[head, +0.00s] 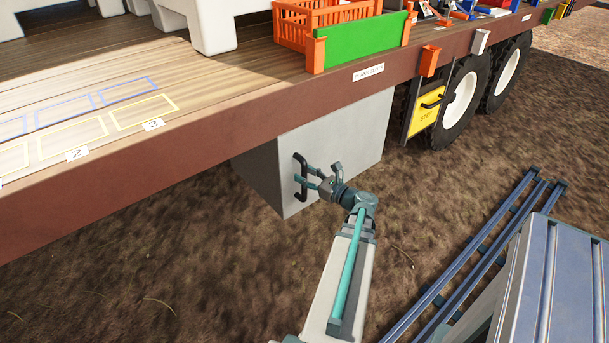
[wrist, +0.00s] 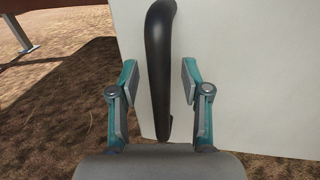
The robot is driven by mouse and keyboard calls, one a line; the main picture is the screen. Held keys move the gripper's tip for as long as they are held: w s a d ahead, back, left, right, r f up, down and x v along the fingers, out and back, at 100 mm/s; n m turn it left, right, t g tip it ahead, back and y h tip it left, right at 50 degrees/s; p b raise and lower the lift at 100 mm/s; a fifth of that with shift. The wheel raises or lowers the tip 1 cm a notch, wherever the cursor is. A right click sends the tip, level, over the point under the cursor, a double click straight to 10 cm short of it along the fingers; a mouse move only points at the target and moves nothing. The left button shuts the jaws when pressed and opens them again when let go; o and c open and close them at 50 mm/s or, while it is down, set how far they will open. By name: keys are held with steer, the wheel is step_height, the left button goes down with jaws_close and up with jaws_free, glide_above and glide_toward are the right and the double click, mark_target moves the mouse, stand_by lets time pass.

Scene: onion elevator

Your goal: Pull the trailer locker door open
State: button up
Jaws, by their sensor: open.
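The trailer locker (head: 340,148) is a grey box slung under the edge of the trailer deck. Its pale door (wrist: 250,60) looks closed in the head view. A black curved handle (head: 301,177) stands upright on the door, and it also shows in the wrist view (wrist: 158,70). My gripper (head: 313,177) is at the handle. In the wrist view my gripper (wrist: 158,84) is open, with one teal-and-grey finger on each side of the handle's lower half. Gaps show between both fingers and the handle.
The deck edge (head: 200,158) overhangs the locker. A yellow step panel (head: 426,108) and black tyres (head: 460,98) are to the right. Orange crates (head: 345,30) and a green board (head: 365,42) sit on the deck above. Bare soil (head: 200,290) lies open in front of the locker.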

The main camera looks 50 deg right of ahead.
steer(key=shift+w, duration=0.4)
jaws_close()
